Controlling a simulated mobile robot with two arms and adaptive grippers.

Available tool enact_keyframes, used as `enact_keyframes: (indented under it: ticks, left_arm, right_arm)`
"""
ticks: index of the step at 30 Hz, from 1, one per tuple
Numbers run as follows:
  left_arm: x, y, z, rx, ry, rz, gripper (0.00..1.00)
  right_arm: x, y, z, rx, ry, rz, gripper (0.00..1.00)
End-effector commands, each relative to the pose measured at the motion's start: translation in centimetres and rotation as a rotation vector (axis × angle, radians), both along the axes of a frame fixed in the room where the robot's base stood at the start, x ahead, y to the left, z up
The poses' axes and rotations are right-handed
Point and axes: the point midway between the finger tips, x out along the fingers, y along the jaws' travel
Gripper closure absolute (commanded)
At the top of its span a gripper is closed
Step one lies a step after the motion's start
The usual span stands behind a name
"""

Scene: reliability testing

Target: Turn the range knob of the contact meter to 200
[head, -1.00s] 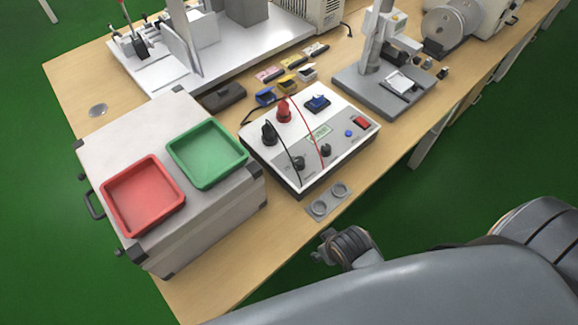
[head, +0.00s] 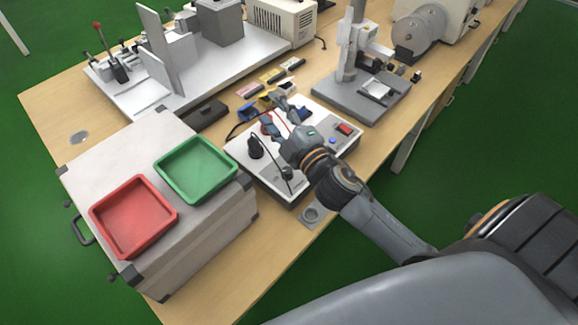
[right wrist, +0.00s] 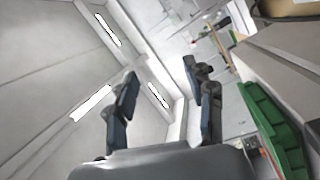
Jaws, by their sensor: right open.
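The contact meter (head: 262,173) is a white-topped box with dark sides near the table's front edge. A black plug (head: 255,147), a dark knob or plug (head: 287,173), a blue button (head: 332,141) and a red switch (head: 345,128) show on its top. My right gripper (head: 277,113) is over the meter, fingers spread and empty, and covers the middle of its panel. The range knob's setting cannot be read. In the right wrist view, the open fingers (right wrist: 162,88) have nothing between them, and the meter cannot be made out. My left gripper is not in view.
A grey case with a red tray (head: 172,220) and a green tray (head: 232,186) stands left of the meter. A grey stand (head: 350,100) is behind right. Small coloured parts lie behind the meter. A grey two-ring plate (head: 303,222) lies in front of it.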

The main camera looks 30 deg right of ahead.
Motion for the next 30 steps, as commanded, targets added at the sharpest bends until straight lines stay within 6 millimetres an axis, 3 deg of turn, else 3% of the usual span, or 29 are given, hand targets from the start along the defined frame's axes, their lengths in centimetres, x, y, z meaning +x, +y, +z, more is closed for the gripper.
enact_keyframes:
  ticks: [1, 3, 7, 11, 16, 20, 24, 30]
  left_arm:
    - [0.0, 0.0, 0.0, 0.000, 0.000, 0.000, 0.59]
    - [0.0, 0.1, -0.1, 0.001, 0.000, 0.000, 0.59]
    - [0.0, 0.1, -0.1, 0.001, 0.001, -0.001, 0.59]
    - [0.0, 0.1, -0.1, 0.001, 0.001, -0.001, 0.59]
    - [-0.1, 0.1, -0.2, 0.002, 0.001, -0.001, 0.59]
    - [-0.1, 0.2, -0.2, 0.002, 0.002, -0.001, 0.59]
    - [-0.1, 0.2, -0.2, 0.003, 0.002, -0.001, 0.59]
    - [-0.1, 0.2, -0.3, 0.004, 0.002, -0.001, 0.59]
  right_arm:
    - [0.5, 1.2, 2.2, -0.103, -0.092, 0.066, 0.47]
    - [0.7, 3.2, 4.5, -0.255, -0.214, 0.164, 0.47]
    - [0.0, 7.0, 7.1, -0.552, -0.416, 0.350, 0.47]
    - [-1.4, 10.0, 6.9, -0.860, -0.573, 0.548, 0.47]
    - [-2.9, 10.8, 3.4, -1.273, -0.694, 0.822, 0.47]
    - [-3.4, 8.4, -0.3, -1.582, -0.706, 1.049, 0.47]
    - [-3.6, 2.9, -3.7, -1.874, -0.625, 1.298, 0.47]
    - [-4.1, -4.9, -5.4, -2.109, -0.437, 1.568, 0.47]
